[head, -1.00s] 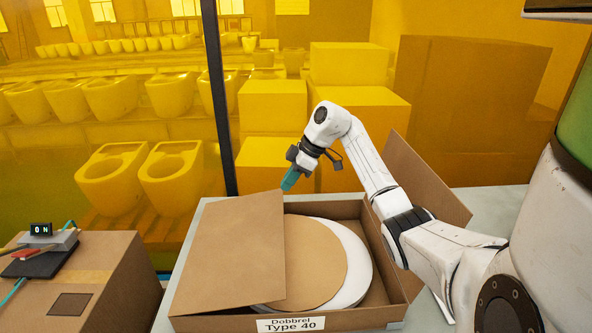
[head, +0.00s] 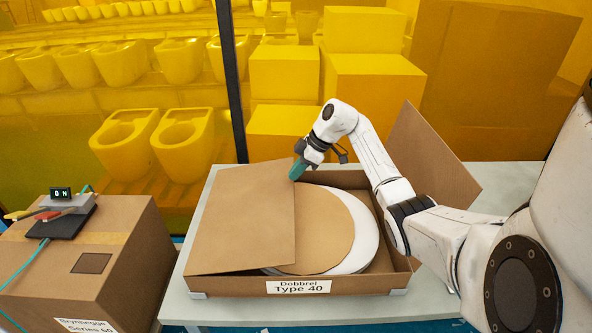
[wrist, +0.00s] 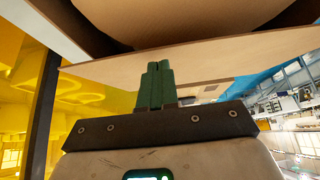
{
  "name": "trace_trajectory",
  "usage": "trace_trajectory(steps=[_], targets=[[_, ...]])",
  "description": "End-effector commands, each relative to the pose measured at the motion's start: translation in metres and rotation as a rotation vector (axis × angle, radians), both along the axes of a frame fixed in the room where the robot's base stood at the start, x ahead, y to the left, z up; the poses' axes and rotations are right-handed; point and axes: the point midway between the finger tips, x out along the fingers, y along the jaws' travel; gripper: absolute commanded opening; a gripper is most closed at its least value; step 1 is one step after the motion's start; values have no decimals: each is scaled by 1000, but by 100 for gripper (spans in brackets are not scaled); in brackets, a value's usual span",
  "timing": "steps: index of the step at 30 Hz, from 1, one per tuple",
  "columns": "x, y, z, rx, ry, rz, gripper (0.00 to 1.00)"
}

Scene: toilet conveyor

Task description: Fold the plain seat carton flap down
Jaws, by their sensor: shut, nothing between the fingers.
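The open seat carton (head: 345,285), labelled "Dobbrel Type 40", stands on a pale table. Its left flap (head: 240,225) lies over the left part of the opening. Its right flap (head: 430,160) stands up, leaning outward. Inside is a white seat (head: 368,235) with a brown cardboard disc (head: 325,230) on it, partly hidden by the left flap. My gripper (head: 296,172) is shut and empty, its green fingers at the far right corner of the left flap; contact is unclear. In the wrist view the closed fingers (wrist: 157,85) point towards a brown cardboard edge (wrist: 220,58).
A second carton (head: 90,262), labelled "Brynhegge Series 60", stands at the left with a small device (head: 62,205) and cables on top. Behind the table are a yellow-tinted screen and a dark post (head: 233,80). My arm crosses the carton's right side.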

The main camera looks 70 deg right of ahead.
Motion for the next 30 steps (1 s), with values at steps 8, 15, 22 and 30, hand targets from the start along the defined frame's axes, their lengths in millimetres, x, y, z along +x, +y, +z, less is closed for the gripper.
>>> trace_trajectory(steps=[8,15,22,30], targets=[[-14,-4,-65,84,-176,-2,0],[-15,-6,-72,96,-229,1,0],[-18,-7,-67,97,-227,-1,0],[-38,-16,-41,96,-227,-2,0]])
